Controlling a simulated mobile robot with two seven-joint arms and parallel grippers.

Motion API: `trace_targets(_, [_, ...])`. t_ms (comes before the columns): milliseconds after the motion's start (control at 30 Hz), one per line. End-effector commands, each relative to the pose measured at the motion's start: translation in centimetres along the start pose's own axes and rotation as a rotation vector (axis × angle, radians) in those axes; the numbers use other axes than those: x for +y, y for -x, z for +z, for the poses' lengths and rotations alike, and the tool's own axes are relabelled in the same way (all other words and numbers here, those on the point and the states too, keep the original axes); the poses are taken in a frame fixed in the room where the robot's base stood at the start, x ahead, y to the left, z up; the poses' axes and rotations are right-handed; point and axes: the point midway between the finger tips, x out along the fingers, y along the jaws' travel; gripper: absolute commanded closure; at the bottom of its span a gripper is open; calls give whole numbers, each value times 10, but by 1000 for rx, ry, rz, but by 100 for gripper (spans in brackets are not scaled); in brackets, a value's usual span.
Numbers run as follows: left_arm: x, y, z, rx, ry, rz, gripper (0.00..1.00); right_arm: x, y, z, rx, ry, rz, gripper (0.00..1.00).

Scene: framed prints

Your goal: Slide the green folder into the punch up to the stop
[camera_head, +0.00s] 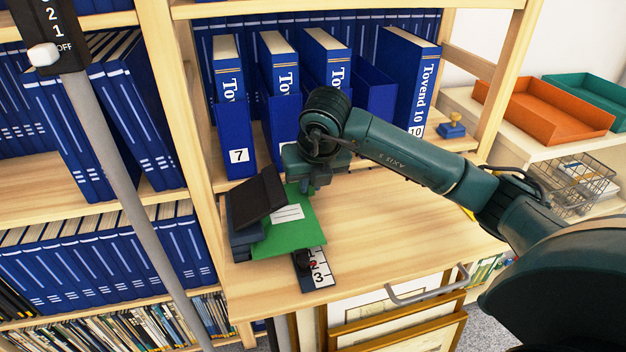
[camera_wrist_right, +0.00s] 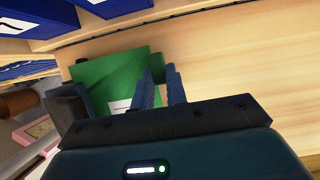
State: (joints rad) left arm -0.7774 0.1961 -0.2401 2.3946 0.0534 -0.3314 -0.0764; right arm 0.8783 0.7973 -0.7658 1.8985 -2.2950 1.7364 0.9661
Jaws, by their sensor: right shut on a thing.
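The green folder (camera_head: 289,236) with a white label lies on the pull-out wooden shelf, and it also shows in the right wrist view (camera_wrist_right: 105,72). The dark punch (camera_head: 258,196) stands at the folder's left, its black lever raised at a tilt. The folder's left edge reaches in beneath the lever; the slot and stop are hidden, so I cannot tell whether they touch. My right gripper (camera_head: 303,186) is shut on the folder's right part near its far edge. Its fingers show in the right wrist view (camera_wrist_right: 160,88). My left gripper is not in view.
Blue binders (camera_head: 233,110) stand behind the wooden shelf (camera_head: 390,225), whose right side is clear. A grey pole (camera_head: 125,170) crosses the left. Orange (camera_head: 550,110) and green trays stand at right.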

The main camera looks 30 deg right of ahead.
Motion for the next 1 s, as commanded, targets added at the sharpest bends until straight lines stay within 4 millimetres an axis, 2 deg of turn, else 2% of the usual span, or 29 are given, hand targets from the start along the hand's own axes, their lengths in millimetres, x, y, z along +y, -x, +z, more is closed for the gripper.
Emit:
trace_targets(100, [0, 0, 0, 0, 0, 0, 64, 1, 0, 0, 0, 1, 3, 100])
trace_targets(133, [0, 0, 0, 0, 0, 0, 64, 1, 0, 0, 0, 1, 3, 85])
trace_targets(433, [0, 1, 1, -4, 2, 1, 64, 1, 0, 0, 0, 1, 3, 61])
trace_targets(1000, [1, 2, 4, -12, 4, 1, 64, 0, 0, 0, 0, 0, 2, 61])
